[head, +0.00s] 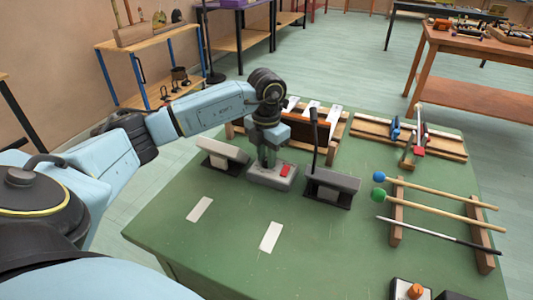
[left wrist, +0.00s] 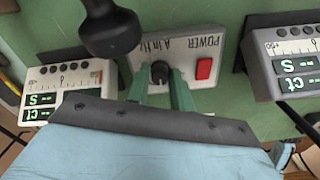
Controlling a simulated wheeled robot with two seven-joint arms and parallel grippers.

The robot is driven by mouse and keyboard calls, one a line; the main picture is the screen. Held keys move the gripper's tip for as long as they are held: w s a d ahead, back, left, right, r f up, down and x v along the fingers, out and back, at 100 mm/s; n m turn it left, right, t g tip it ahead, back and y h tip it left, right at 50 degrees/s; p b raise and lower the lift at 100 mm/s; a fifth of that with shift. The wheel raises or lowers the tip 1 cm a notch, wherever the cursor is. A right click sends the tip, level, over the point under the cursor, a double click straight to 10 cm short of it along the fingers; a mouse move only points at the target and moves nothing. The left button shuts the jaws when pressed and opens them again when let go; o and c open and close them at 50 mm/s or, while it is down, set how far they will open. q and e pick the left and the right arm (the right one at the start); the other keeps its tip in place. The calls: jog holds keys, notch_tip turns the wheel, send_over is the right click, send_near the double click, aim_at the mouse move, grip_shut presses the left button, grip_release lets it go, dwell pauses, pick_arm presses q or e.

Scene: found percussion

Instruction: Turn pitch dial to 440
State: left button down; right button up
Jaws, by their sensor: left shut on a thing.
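A small grey box (head: 262,178) stands on the green table between two sloped meters. The panel carries a round black dial (left wrist: 159,71) and a red switch (left wrist: 204,68), which also shows in the head view (head: 286,170). My left gripper (head: 268,163) points down over the box. In the left wrist view its two green fingers (left wrist: 160,84) are shut on the dial, one on each side. The dial's pointer and setting are not readable. My right gripper is in neither view.
A left meter (head: 223,151) and a right meter (head: 333,181) flank the box closely. A thin dark upright rod (head: 314,140) stands near the right meter. Mallets lie across a wooden rack (head: 396,210) at the right. The table's front left (head: 180,240) is mostly clear.

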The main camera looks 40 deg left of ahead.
aim_at(266, 158)
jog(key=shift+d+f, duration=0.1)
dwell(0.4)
pick_arm(q)
jog(key=c, duration=1.2)
grip_release()
jog(key=shift+c, duration=0.2)
jog(key=shift+r, duration=0.55)
notch_tip(266, 158, up, 12)
jog(key=p, duration=0.3)
jog(key=shift+r, duration=0.15)
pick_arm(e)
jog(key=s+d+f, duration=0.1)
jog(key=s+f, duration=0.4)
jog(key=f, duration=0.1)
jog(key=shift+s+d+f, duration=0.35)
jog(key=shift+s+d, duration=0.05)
